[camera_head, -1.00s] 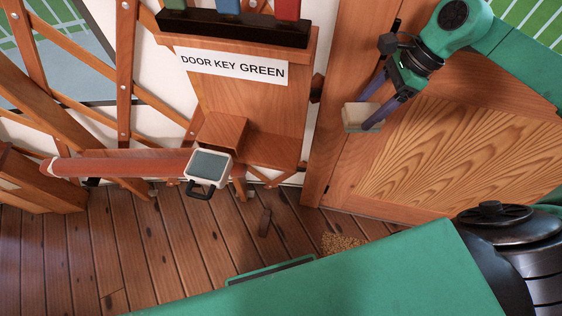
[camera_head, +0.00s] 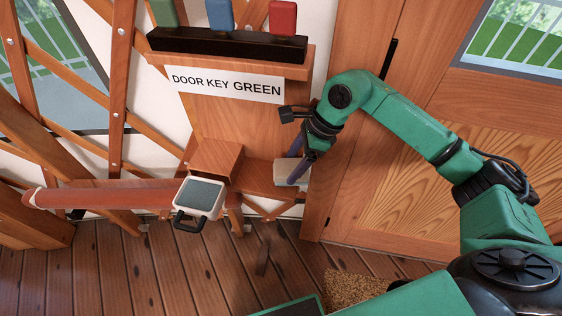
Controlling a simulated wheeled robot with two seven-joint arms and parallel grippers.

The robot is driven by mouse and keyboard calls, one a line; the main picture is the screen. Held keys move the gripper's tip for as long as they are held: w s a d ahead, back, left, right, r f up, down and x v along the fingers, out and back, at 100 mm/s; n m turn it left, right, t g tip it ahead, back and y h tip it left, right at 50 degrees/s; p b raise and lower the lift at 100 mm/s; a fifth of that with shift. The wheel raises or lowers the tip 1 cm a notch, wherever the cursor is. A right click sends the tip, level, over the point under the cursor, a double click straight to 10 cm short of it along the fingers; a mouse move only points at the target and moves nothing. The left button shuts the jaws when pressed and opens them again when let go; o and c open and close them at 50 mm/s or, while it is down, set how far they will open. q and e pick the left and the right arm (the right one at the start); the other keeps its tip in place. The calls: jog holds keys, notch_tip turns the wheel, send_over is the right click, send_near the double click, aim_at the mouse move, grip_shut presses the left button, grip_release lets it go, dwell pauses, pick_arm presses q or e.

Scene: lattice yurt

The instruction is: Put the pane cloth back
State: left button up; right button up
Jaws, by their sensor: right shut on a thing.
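The pane cloth, a small pale grey-beige block (camera_head: 288,173), is between the fingers of my right gripper (camera_head: 297,174). My right gripper is shut on it, fingers pointing down. The cloth is at the right end of a small wooden shelf (camera_head: 252,183) under the sign; I cannot tell whether it touches the shelf. The fingers cover part of the cloth. My left gripper is not in view.
A "DOOR KEY GREEN" sign (camera_head: 228,85) hangs above, under a black rack (camera_head: 225,44) with green, blue and red blocks. The door (camera_head: 400,210) is to the right.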

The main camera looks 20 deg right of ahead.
aim_at(282, 167)
jog(key=shift+w+a+r+p, duration=0.15)
jog(key=shift+a, duration=0.4)
jog(key=shift+w+a+r+p, duration=0.1)
jog(key=shift+a+p, duration=0.05)
jog(key=shift+a, duration=0.4)
jog(key=shift+x, duration=1.1)
jog(key=shift+d, duration=0.1)
jog(key=o, duration=1.1)
jog(key=shift+o, duration=0.2)
